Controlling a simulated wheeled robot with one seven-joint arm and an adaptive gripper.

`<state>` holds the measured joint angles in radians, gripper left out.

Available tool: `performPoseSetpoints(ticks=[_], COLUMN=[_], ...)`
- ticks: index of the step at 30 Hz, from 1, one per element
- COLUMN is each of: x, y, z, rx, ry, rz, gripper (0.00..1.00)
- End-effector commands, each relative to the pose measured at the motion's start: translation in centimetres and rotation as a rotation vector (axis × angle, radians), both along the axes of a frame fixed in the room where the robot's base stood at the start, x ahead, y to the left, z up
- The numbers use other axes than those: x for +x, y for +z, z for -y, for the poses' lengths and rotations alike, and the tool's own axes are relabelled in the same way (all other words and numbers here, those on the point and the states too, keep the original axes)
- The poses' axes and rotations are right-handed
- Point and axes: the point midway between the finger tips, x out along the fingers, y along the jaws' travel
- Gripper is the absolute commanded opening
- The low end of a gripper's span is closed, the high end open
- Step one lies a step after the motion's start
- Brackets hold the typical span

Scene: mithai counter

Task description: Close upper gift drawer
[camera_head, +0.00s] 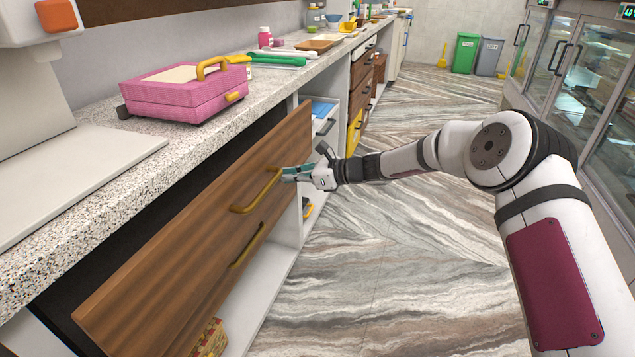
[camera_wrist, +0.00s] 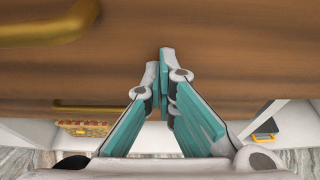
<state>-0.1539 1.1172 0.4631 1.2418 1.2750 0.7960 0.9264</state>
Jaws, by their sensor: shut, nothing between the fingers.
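The upper gift drawer (camera_head: 185,245) has a brown wooden front and a brass-coloured bar handle (camera_head: 257,190). Its front stands out from the counter, with a dark gap behind its top edge. A second brass handle (camera_head: 247,246) is lower down; it also shows in the wrist view (camera_wrist: 88,106). My gripper (camera_head: 285,174) is at the right part of the drawer front, by the far end of the upper handle. In the wrist view its teal fingers (camera_wrist: 164,55) are shut together with nothing between them, against or very near the wood. I cannot tell whether they touch it.
The speckled countertop (camera_head: 190,145) holds a pink case (camera_head: 185,90) and green items (camera_head: 275,60). An open shelf with a patterned box (camera_head: 210,340) is below the drawer. Glass-door coolers (camera_head: 590,75) line the right. Green and grey bins (camera_head: 465,52) stand far back. The striped floor is clear.

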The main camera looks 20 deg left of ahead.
Motion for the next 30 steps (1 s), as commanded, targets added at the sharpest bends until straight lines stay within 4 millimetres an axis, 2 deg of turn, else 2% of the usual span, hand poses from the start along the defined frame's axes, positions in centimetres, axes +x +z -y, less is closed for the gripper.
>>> performPoseSetpoints(ticks=[1,6,12,19,30], x=[-0.1,0.1,0.2,0.3,0.1], y=[-0.1,-0.1,-0.1,0.0,0.1], z=[-1.4,-4.4,-6.5,-7.3,-7.4], rx=[0.002,0.001,0.0,0.0,0.001], ry=[0.003,0.002,0.001,-0.001,0.002], rz=[0.002,0.002,0.002,0.0,-0.001], gripper=[0.0,0.0,0.0,0.0,0.0])
